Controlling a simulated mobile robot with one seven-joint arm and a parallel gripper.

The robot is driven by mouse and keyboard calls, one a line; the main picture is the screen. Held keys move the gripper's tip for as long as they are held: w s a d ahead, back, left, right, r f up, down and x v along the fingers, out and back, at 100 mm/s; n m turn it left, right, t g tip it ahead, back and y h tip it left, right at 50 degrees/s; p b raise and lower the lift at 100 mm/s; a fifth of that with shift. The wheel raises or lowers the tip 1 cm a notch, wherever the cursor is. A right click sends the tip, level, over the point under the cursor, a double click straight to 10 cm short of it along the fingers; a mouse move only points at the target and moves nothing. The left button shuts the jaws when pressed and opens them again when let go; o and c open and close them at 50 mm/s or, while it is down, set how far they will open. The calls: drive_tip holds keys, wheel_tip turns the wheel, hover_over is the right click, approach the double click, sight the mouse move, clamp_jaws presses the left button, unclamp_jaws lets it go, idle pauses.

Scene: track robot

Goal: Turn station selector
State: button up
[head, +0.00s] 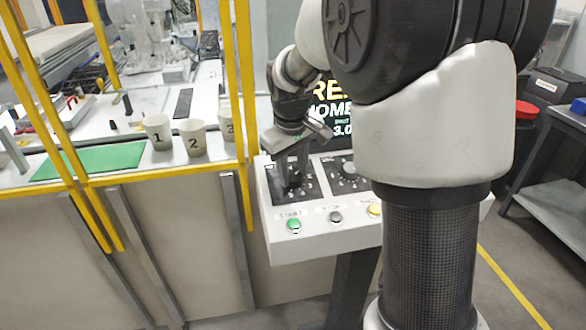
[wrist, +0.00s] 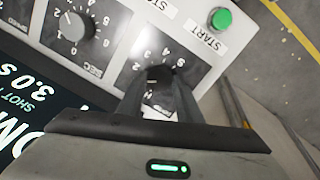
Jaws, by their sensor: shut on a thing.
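The station selector's dark dial plate (head: 309,187) is at the left of the white control console, with white marks around its knob. My gripper (head: 291,185) reaches down onto this dial from above. In the wrist view my gripper (wrist: 158,82) has its two fingers closed on the selector knob (wrist: 155,75). The fingers hide most of the knob, so I cannot tell which mark it points to.
A second knob (wrist: 68,26) with a numbered dial sits beside the selector. A green START button (head: 294,225), a dark STOP button (head: 335,217) and a yellow button (head: 375,210) line the front. A screen (head: 333,105) stands behind. Yellow fence posts (head: 240,100) rise at the left.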

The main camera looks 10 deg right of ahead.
drive_tip(key=m+p, duration=0.1)
drive_tip(key=m, duration=0.5)
drive_tip(key=shift+w+r, duration=0.1)
drive_tip(key=shift+r, duration=0.05)
drive_tip(key=m+p, duration=0.1)
drive_tip(key=m, duration=0.5)
drive_tip(key=shift+d+m+y+p, duration=0.1)
drive_tip(key=shift+m+y+p, duration=0.2)
drive_tip(key=shift+m, duration=0.1)
drive_tip(key=o, duration=1)
drive_tip(key=shift+o, duration=0.2)
drive_tip(key=p+v, duration=0.1)
drive_tip(key=v, duration=1.6)
drive_tip(key=shift+w+r, duration=0.2)
drive_tip(key=shift+w, duration=0.1)
